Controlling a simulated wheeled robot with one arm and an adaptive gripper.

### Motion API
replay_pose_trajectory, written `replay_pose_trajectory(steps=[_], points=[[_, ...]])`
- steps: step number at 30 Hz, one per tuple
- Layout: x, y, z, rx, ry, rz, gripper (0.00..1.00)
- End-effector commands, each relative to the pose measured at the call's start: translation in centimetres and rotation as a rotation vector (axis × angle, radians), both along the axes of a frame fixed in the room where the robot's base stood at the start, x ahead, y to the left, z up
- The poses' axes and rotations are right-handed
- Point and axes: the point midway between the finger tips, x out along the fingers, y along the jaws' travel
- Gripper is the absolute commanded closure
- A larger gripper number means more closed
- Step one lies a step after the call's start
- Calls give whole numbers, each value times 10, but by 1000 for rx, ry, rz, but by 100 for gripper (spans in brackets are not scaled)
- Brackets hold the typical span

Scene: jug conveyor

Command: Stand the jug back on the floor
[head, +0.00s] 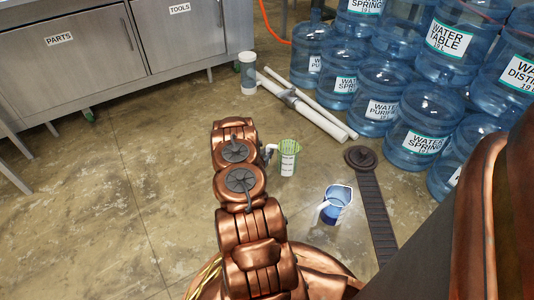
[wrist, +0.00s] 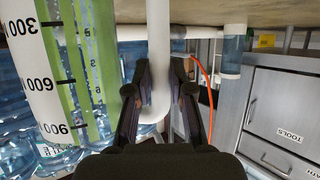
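The green-striped clear jug (head: 288,158) has a white handle and a white measuring scale. In the head view it looks upright beside the end of my arm, just above or on the floor; I cannot tell which. In the wrist view, which is upside down, its wall with the scale (wrist: 45,85) fills the left side. My gripper (wrist: 161,66) has its fingers closed on both sides of the white handle (wrist: 159,35). In the head view my arm hides the fingers. A blue jug (head: 336,204) with a white handle is on the floor, nearer and to the right.
Large blue water bottles (head: 420,125) are stacked at the right. White pipes (head: 305,112) lie behind the green jug, near a white-and-blue container (head: 247,75). A dark ribbed strip (head: 373,200) lies right of the blue jug. Metal cabinets (head: 80,55) stand back left. Floor at left is clear.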

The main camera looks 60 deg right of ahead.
Motion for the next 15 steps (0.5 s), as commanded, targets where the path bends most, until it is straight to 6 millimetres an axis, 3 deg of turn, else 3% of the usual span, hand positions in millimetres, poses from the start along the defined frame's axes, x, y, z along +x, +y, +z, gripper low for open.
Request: replay_pose_trajectory(steps=[6,15], points=[[0,0,0,-1,0,0,56],[0,0,1,-1,0,0,56]])
